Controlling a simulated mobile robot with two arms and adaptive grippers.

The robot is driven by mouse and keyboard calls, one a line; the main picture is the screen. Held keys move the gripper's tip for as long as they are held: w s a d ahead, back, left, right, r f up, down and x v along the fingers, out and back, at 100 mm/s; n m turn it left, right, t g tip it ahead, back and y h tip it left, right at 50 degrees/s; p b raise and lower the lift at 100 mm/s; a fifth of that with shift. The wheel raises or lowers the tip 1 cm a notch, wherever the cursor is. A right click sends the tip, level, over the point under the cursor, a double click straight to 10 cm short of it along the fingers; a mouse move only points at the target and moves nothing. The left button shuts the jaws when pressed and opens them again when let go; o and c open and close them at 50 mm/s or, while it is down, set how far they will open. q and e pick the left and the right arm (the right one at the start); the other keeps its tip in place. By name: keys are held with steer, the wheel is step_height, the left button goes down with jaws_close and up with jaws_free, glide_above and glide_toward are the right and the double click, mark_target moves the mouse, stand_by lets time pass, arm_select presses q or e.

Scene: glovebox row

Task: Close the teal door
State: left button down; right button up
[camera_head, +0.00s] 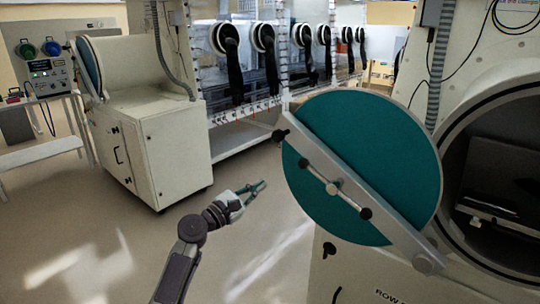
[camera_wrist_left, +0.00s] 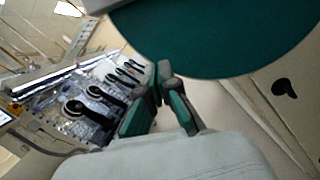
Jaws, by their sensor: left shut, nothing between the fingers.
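The teal door (camera_head: 366,150) is a round disc with a grey diagonal bar and a small handle with dark knobs (camera_head: 334,188). It stands swung out to the left of the round opening (camera_head: 500,185), which is uncovered and dark inside. The door also fills the top right of the left wrist view (camera_wrist_left: 225,35). My left gripper (camera_head: 262,186) is to the left of the door and apart from it in the head view. Its fingers are shut and empty, and they show in the left wrist view (camera_wrist_left: 158,80). My right gripper is not in view.
A white cabinet (camera_head: 165,150) stands at the back left, beside a table with an instrument box (camera_head: 45,72). A glovebox row with black gloves (camera_head: 265,55) runs behind. The floor (camera_head: 130,240) around my left arm is clear.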

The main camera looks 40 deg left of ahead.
arm_select(q)
step_height(320, 180, up, 3)
steer(key=p, duration=0.1)
glide_toward(287, 152)
steer(key=shift+t, duration=0.3)
steer(key=w+d, duration=0.2)
steer(key=w, duration=0.1)
steer(key=w+d+r, duration=0.1)
steer(key=shift+w, duration=0.4)
steer(key=d+r+p, duration=0.2)
steer(key=r, duration=0.1)
steer(key=shift+s+r+p, duration=0.1)
steer(key=shift+r+p, duration=0.05)
steer(key=shift+p, duration=0.15)
